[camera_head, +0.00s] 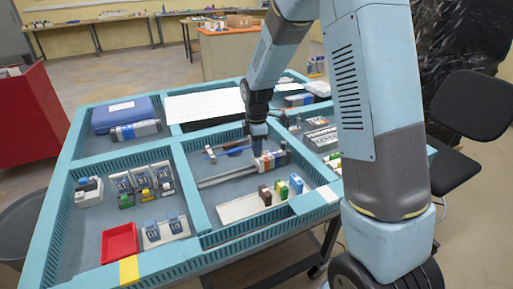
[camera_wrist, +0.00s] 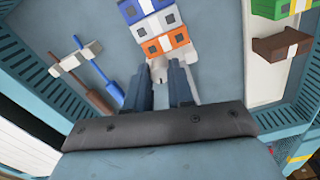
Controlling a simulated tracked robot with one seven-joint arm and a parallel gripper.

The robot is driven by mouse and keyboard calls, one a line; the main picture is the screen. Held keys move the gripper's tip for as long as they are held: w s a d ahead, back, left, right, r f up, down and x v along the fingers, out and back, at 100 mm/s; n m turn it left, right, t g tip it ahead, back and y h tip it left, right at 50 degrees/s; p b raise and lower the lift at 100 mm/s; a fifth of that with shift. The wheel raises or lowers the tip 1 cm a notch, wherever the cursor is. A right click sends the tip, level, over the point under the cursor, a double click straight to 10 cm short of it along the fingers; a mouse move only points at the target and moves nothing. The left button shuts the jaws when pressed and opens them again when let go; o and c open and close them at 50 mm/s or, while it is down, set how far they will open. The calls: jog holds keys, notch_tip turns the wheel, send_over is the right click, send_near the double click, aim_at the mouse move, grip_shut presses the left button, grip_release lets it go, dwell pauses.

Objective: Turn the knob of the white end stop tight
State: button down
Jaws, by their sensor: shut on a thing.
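In the wrist view the white end stop (camera_wrist: 185,57) sits at the near end of a row of blocks, against an orange and white block (camera_wrist: 168,42). Its small pale knob (camera_wrist: 157,73) lies between the tips of my gripper (camera_wrist: 161,77). The two dark blue fingers are shut on the knob from both sides and partly hide it. In the head view my gripper (camera_head: 258,148) reaches down at the left end of the block row, and the end stop is hard to make out there.
Blue and white blocks (camera_wrist: 155,20) continue the row. Screwdrivers with blue (camera_wrist: 113,90) and brown (camera_wrist: 99,101) parts lie left of my fingers. A white strip (camera_head: 243,208) carries brown, green and blue blocks. Tray walls (camera_head: 190,185) surround the compartment. A red bin (camera_head: 119,244) stands to the left.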

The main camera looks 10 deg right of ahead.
jog(key=m, duration=0.4)
jog(key=shift+w+m, duration=0.1)
jog(key=shift+m, duration=0.2)
jog(key=m, duration=0.4)
jog(key=shift+r+m, duration=0.1)
jog(key=shift+m, duration=0.2)
jog(key=m, duration=0.3)
jog(key=shift+m, duration=0.3)
jog(key=m, duration=0.4)
jog(key=shift+m, duration=0.3)
jog(key=m, duration=0.3)
jog(key=shift+m, duration=0.3)
jog(key=m, duration=0.4)
jog(key=shift+m, duration=0.3)
jog(key=m, duration=0.4)
jog(key=shift+m, duration=1.8)
